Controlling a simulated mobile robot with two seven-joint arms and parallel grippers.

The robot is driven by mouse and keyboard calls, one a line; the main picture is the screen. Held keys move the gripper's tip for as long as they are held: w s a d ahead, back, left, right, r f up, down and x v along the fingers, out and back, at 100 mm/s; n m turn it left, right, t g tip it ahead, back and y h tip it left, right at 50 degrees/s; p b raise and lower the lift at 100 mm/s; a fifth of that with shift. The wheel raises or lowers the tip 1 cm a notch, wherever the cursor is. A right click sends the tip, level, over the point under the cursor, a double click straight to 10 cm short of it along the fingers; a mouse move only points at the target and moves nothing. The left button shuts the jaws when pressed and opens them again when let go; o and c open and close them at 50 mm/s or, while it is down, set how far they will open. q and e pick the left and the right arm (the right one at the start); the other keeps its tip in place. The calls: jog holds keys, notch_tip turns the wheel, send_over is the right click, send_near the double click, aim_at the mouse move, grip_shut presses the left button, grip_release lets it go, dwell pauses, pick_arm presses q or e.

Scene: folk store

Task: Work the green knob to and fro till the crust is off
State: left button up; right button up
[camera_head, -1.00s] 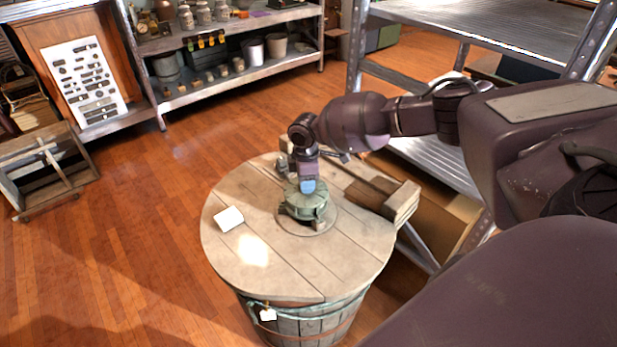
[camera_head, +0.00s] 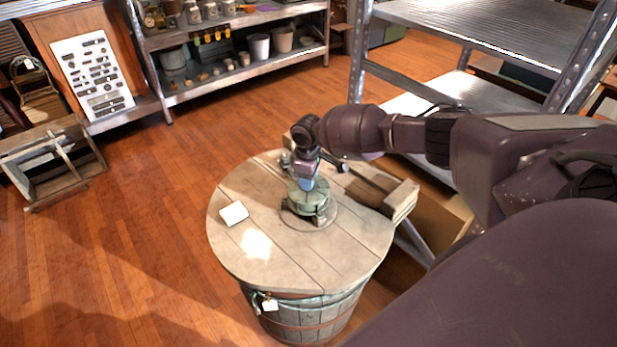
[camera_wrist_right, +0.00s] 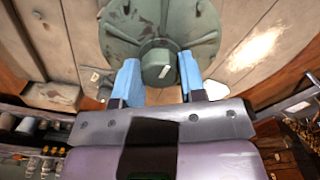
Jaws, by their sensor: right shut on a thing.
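The green knob (camera_head: 306,206) sits on a round plate in the middle of the wooden barrel lid (camera_head: 245,185). In the head view the gripper hides part of the knob's top. My left gripper is in neither view.
A white card (camera_head: 234,213) lies left of the knob. A wooden block (camera_head: 400,200) lies at the lid's right edge, close to a metal shelf rack (camera_head: 455,95). A tag (camera_head: 270,305) hangs on the barrel.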

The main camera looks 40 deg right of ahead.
jog(key=o, duration=0.9)
jog(key=shift+r, duration=0.55)
notch_tip(320, 180, up, 10)
jog(key=shift+f+p, duration=0.15)
jog(key=shift+p, duration=0.5)
